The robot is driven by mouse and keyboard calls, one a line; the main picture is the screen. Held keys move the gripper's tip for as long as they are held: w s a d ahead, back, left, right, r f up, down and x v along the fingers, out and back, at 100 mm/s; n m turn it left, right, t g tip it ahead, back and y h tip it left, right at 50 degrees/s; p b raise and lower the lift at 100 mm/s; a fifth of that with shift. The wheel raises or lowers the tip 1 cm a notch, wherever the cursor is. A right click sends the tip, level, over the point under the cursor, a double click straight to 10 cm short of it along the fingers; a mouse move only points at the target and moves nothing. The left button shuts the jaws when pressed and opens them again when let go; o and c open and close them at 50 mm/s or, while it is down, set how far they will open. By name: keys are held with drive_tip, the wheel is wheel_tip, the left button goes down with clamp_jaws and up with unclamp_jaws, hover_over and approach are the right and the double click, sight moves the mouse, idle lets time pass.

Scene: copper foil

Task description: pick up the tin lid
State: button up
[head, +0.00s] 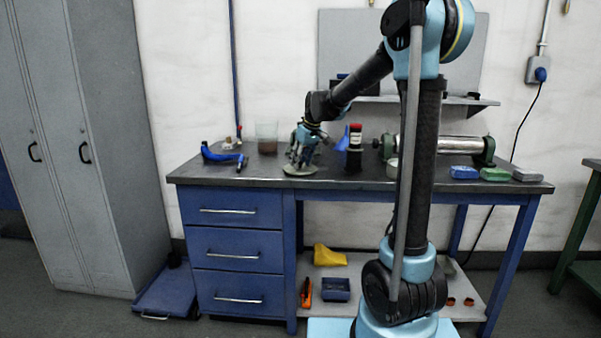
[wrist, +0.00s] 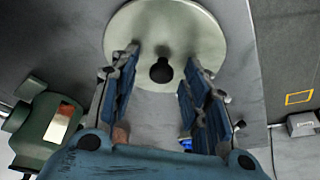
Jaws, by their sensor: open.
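The tin lid (head: 300,170) is a round, pale grey-green disc lying on the workbench (head: 380,180) near its front edge. In the wrist view the tin lid (wrist: 190,22) shows a dark round knob (wrist: 161,71) at its middle. My gripper (head: 302,160) points down over the lid in the head view and partly hides it. In the wrist view my gripper (wrist: 160,62) is open, with one finger on each side of the knob. Nothing is held. I cannot tell whether the fingertips touch the lid.
A dark bottle with a red top (head: 354,148) and a blue funnel (head: 342,141) stand right of my gripper. A clear beaker (head: 267,138) and a blue tool (head: 220,153) are to its left. Blue (head: 464,172), green (head: 495,174) and grey blocks lie at the bench's right.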

sight(301, 162)
drive_tip(key=shift+c, duration=0.3)
clamp_jaws()
wheel_tip(301, 162, up, 10)
drive_tip(key=shift+a, duration=0.15)
idle(0.4)
